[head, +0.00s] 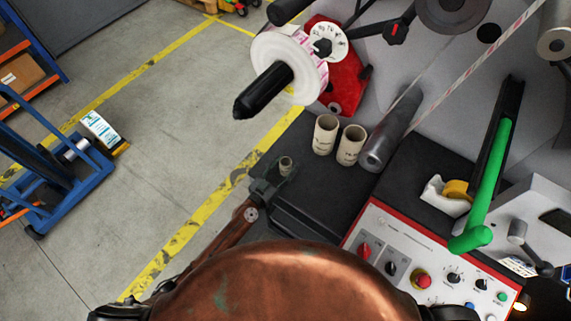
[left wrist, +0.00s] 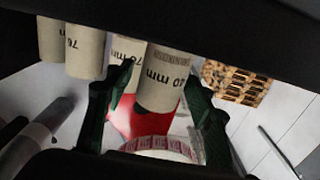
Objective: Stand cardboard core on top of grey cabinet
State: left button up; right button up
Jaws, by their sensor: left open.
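A small beige cardboard core (head: 286,162) shows at the tip of my left gripper (head: 273,181) in the head view, at the left edge of the dark grey cabinet top (head: 325,183). In the left wrist view, a printed core (left wrist: 160,80) lies between the two spread dark fingers of the left gripper (left wrist: 153,112). The fingers stand apart on either side of it; I cannot tell whether they touch it. Two wider cores, a left one (head: 325,134) and a right one (head: 350,145), stand upright on the dark top. My right gripper is not in view.
A grey roller (head: 390,132) is right of the standing cores. A label roll (head: 285,62) on a black shaft hangs above them. The control panel (head: 420,270) and green lever (head: 490,180) lie to the right. Open floor (head: 170,140) is to the left.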

pick_arm(q)
jog(key=v, duration=1.2)
jog(key=shift+r, duration=0.15)
